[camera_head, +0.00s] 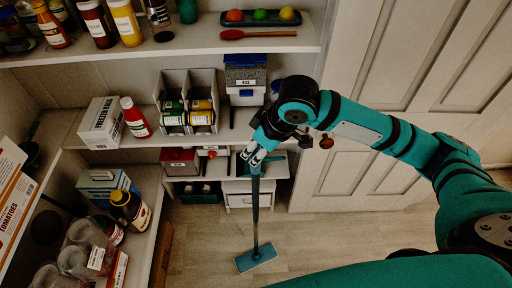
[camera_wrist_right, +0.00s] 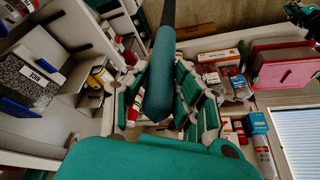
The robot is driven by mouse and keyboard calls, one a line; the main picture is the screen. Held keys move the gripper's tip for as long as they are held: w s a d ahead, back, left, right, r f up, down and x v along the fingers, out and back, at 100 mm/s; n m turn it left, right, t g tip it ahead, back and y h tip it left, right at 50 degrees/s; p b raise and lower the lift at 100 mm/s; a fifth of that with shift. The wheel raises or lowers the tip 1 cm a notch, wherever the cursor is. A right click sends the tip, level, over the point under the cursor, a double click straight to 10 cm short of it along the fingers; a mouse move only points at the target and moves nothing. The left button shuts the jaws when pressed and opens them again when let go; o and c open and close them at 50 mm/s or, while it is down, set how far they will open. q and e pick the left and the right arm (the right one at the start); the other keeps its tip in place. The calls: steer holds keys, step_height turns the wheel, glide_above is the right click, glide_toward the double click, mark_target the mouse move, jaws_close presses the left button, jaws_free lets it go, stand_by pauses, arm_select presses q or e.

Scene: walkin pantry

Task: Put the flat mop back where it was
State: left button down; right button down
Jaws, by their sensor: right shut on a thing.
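The flat mop has a teal rectangular head (camera_head: 256,258) on the wooden floor and a dark upright handle (camera_head: 255,205). My right gripper (camera_head: 256,158) is shut on the upper part of the handle, in front of the lower shelves. In the right wrist view the mop's thick teal grip (camera_wrist_right: 160,80) passes between the fingers of my right gripper (camera_wrist_right: 172,100). The mop stands nearly upright, its head appearing flat on the floor. My left gripper is not in the head view.
Shelves with bottles (camera_head: 125,22), a rice container (camera_head: 246,80) and can racks (camera_head: 188,105) stand behind and left. A white drawer unit (camera_head: 238,200) sits low behind the mop. A panelled door (camera_head: 375,170) is at right. Floor (camera_head: 310,240) right of the mop is clear.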

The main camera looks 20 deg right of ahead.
steer(key=shift+f, duration=0.15)
steer(key=c, duration=1)
jaws_free()
steer(key=shift+o, duration=0.2)
